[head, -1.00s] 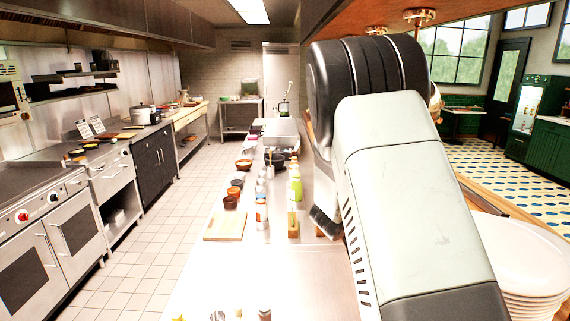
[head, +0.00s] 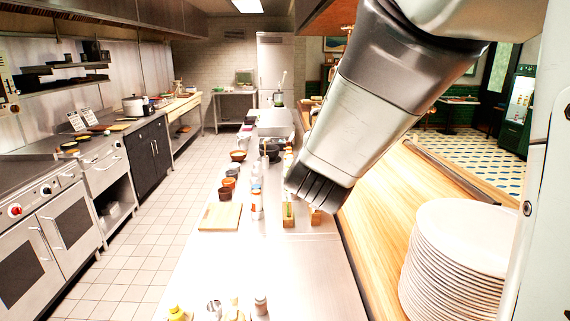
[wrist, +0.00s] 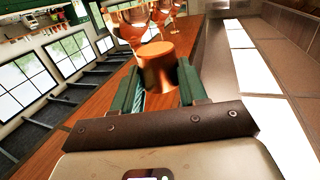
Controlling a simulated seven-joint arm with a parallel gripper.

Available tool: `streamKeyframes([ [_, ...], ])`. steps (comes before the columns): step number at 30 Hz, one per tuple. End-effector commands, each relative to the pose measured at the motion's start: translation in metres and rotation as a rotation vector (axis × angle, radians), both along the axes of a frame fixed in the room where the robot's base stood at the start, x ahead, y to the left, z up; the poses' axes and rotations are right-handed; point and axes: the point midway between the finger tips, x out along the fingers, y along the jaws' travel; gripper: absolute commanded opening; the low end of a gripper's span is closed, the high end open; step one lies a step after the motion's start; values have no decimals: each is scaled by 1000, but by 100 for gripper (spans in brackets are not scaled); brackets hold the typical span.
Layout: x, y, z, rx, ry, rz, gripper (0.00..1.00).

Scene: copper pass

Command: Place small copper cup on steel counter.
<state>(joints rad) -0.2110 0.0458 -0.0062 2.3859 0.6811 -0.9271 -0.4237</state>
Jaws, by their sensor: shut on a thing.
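The small copper cup (wrist: 156,52) shows in the wrist view between the two green fingers of my gripper (wrist: 159,73). The gripper is shut on it, with one finger on each side. Its copper end faces the camera; the far side is hidden. The steel counter (head: 292,275) runs away from the camera in the middle of the head view, with a bare shiny stretch at the front.
A wooden board (head: 220,217), bowls and bottles stand along the counter's left and far parts. Small jars stand at its near edge. A stack of white plates (head: 455,265) stands on the wooden ledge (head: 385,215) at right. Shiny copper items (wrist: 140,18) lie beyond the cup in the wrist view.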

Motion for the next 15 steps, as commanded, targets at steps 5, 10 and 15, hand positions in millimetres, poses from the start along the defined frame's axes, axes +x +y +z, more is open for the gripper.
streamKeyframes([
  [5,34,-28,-29,-3,7,-120,8],
  [10,71,-71,-73,-5,7,-288,8],
  [15,96,-116,-125,-5,5,-458,8],
])
